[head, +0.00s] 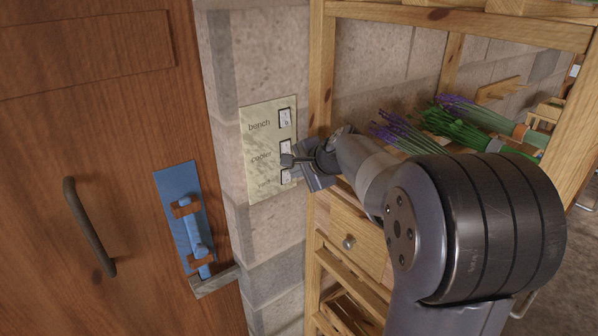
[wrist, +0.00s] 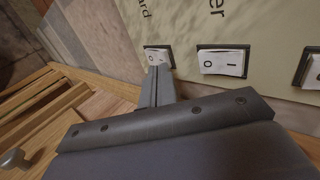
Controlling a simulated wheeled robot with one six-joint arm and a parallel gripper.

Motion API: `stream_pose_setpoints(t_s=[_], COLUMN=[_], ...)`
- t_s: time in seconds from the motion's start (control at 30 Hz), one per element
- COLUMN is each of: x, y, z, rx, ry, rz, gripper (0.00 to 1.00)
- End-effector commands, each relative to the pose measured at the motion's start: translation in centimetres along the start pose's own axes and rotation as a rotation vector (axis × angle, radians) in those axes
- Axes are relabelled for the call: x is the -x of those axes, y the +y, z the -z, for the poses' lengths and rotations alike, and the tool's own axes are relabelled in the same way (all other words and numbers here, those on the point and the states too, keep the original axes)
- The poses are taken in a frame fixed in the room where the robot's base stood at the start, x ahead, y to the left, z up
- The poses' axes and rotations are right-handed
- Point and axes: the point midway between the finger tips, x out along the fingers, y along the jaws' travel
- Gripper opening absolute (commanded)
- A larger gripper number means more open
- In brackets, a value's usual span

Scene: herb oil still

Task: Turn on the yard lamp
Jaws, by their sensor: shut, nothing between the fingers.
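A pale switch panel (head: 258,181) on the stone wall carries three white rocker switches labelled bench, cooler and yard. The lowest, the yard switch (head: 285,177), is partly behind my gripper (head: 286,160) in the head view. In the wrist view the yard switch (wrist: 155,54) shows an "O" mark, and the end of its label reads "ard". My gripper (wrist: 159,70) is shut and empty, with its fingertips right at the lower part of this switch. I cannot tell whether they touch it. They hide part of the rocker, so its position is unclear.
The cooler switch (wrist: 222,62) sits close beside the yard switch, and the bench switch (head: 285,118) is at the top. A wooden shelf (head: 322,75) with lavender bundles (head: 398,131) stands right of the panel. A wooden door (head: 100,130) with a blue latch (head: 190,222) is left.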

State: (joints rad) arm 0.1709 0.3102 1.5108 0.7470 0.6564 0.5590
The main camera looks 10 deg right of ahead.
Motion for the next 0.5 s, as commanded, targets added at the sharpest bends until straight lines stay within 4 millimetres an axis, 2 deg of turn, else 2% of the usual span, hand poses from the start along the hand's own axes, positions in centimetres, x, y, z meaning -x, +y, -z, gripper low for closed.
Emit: stream_pose_setpoints(t_s=[0.2, 0.5], x=[-0.6, -0.5], y=[-1.2, -1.2], z=[0.0, 0.0], rx=[0.001, 0.000], ry=[-0.001, 0.000], rz=[0.000, 0.000], gripper=[0.00, 0.00])
